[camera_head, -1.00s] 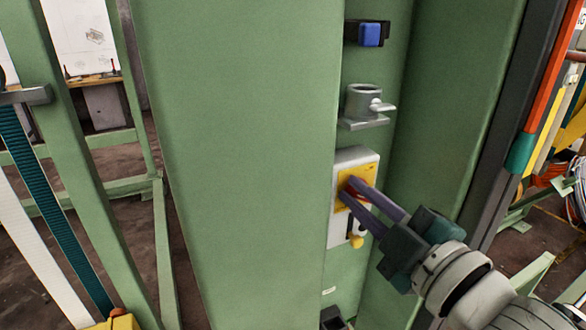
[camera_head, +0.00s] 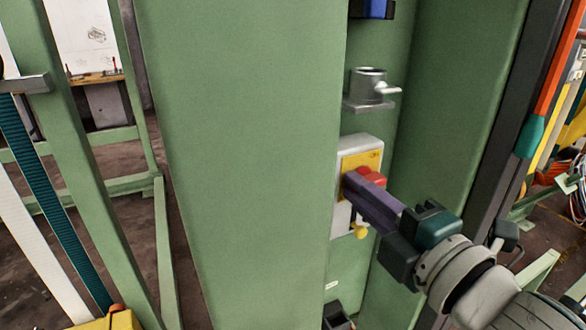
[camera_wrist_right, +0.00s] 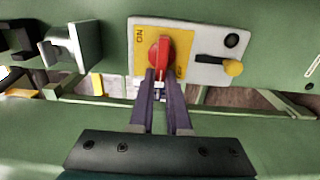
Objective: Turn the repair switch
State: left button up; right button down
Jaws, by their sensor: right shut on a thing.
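The repair switch is a red rotary knob (camera_head: 371,175) on a yellow plate (camera_head: 370,159), set in a light grey box on the green column. It also shows in the right wrist view as a red handle (camera_wrist_right: 160,48), with "ON" lettered on the yellow plate (camera_wrist_right: 143,38). My right gripper (camera_head: 352,185) reaches the knob from the lower right. In the wrist view its purple fingers (camera_wrist_right: 156,78) are shut on the handle's near end. The fingers hide part of the knob in the head view. My left gripper is not in view.
A yellow-tipped lever (camera_wrist_right: 230,68) is on the same box, close beside the knob. A grey cylindrical fitting with a handle (camera_head: 369,86) and a blue part (camera_head: 377,8) are above the box. Green column faces (camera_head: 240,150) flank the recess on both sides.

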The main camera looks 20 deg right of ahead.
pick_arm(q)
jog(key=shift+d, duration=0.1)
pick_arm(e)
jog(key=shift+d+f, duration=0.2)
jog(key=shift+d, duration=0.1)
jog(key=c, duration=1)
grip_release()
jog(key=shift+o, duration=0.6)
jog(key=shift+d+r, duration=0.1)
jog(key=shift+r, duration=0.05)
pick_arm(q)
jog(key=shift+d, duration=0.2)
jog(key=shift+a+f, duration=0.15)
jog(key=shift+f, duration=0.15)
pick_arm(e)
jog(key=s+d, duration=0.1)
jog(key=s, duration=0.9)
jog(key=shift+d, duration=0.1)
